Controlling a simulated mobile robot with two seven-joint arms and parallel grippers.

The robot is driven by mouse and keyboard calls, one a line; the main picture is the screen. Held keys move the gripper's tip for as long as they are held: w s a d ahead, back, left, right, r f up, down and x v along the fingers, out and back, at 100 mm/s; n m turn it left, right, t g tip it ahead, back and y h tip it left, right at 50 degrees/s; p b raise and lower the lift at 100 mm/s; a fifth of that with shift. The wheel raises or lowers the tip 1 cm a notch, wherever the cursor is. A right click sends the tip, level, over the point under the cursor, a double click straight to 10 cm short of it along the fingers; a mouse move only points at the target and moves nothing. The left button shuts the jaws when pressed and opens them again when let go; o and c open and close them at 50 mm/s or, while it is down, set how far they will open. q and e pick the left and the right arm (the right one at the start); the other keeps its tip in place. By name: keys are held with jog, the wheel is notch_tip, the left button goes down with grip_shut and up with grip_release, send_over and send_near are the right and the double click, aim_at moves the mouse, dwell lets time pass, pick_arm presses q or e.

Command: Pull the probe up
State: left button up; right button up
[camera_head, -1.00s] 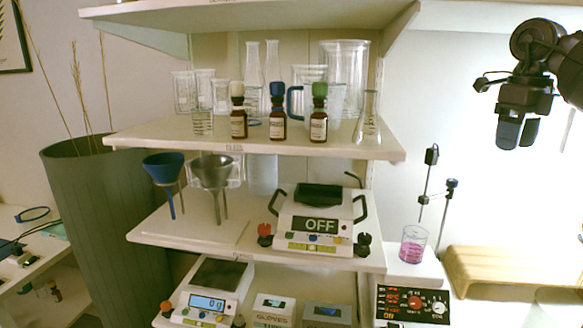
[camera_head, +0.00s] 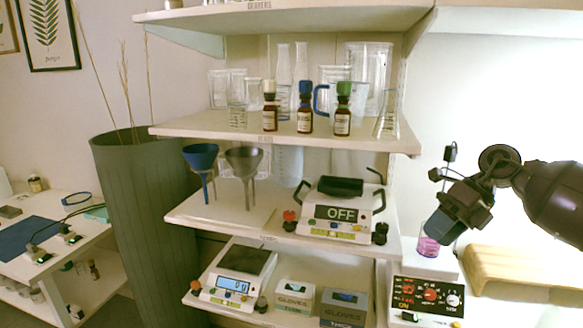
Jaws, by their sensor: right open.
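The black top of what looks like the probe (camera_head: 450,152) shows above my right gripper at the right. Its thin rod and the clamp of the stand are mostly hidden behind the gripper. A glass beaker (camera_head: 428,246) with pink liquid stands below on the hotplate stirrer (camera_head: 428,291). My right gripper (camera_head: 443,229) is open, tilted down and left, in front of the beaker and the stand in the picture. I cannot tell whether it touches the probe. My left gripper is not in view.
A tall grey planter (camera_head: 145,215) stands at left.

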jog(key=s+a+f+m+t+y, duration=0.3)
jog(key=a+f+m+t+y, duration=0.2)
jog(key=a+f+m, duration=0.15)
jog(key=s+a+f+m+t+y, duration=0.3)
jog(key=a+f+m+t+y, duration=0.25)
jog(key=f+m, duration=0.2)
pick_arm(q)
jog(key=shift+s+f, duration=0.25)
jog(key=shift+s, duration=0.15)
pick_arm(e)
jog(key=s+d+f+m+h, duration=0.4)
jog(key=s+f+m+h, duration=0.5)
jog(key=f+m, duration=0.3)
jog(key=s+d+f+m+t+h, duration=0.1)
jog(key=s+d+f+m+h, duration=0.3)
jog(key=s+f+m+h, duration=0.5)
jog(key=s+f+m, duration=0.3)
jog(key=m, duration=0.2)
jog(key=shift+d+f, duration=0.25)
jog(key=shift+d, duration=0.15)
jog(key=shift+t+h, duration=0.25)
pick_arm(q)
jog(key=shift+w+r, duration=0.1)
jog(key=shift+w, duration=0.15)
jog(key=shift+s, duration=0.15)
